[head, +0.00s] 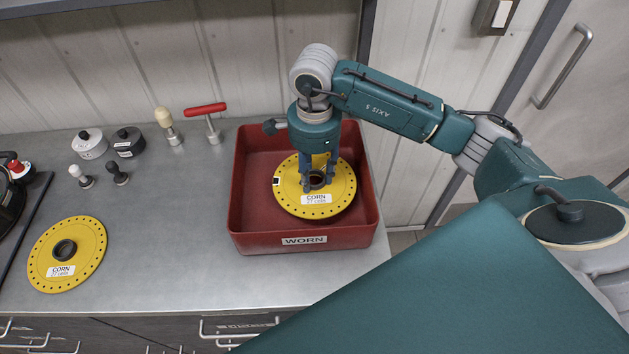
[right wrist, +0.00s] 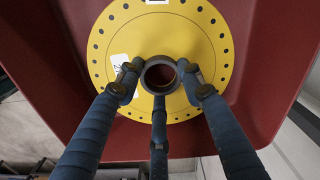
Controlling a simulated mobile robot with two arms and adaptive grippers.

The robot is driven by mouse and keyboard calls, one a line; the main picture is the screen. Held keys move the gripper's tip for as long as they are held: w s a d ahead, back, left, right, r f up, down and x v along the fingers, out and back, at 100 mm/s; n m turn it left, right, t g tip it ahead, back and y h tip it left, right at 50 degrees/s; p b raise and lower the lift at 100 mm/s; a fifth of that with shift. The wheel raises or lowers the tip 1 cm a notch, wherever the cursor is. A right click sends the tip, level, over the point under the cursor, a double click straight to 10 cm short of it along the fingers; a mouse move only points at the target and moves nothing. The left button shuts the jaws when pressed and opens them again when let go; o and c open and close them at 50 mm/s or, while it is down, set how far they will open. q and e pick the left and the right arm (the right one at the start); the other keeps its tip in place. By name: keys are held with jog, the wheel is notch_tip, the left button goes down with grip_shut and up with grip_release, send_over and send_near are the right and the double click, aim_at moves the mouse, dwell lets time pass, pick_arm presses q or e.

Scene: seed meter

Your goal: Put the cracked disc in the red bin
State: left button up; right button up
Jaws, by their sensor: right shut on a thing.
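A yellow disc (head: 341,196) labelled CORN, with a ring of holes and a dark hub, is inside or just over the red bin (head: 304,240) labelled WORN. My right gripper (head: 319,178) points down at its centre, with its fingers shut on the hub. The right wrist view shows the disc (right wrist: 205,50) with the gripper's fingers (right wrist: 160,85) around the grey hub. No crack can be made out on it. I cannot tell whether the disc touches the bin floor. Another yellow CORN disc (head: 87,240) lies flat on the bench at the left. My left gripper is not in view.
The grey bench (head: 170,230) is clear between the second disc and the bin. A red T-handle tool (head: 207,112), a cream-knobbed tool (head: 165,120) and several small knobs and weights stand along the back. The wall rises behind the bin.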

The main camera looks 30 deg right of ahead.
aim_at(314, 186)
jog(key=shift+f, duration=0.4)
notch_tip(314, 186, down, 3)
jog(key=shift+f+p, duration=0.2)
jog(key=shift+p, duration=0.4)
jog(key=shift+f, duration=0.2)
jog(key=shift+f+b, duration=0.15)
jog(key=shift+b, duration=0.15)
jog(key=o, duration=1.2)
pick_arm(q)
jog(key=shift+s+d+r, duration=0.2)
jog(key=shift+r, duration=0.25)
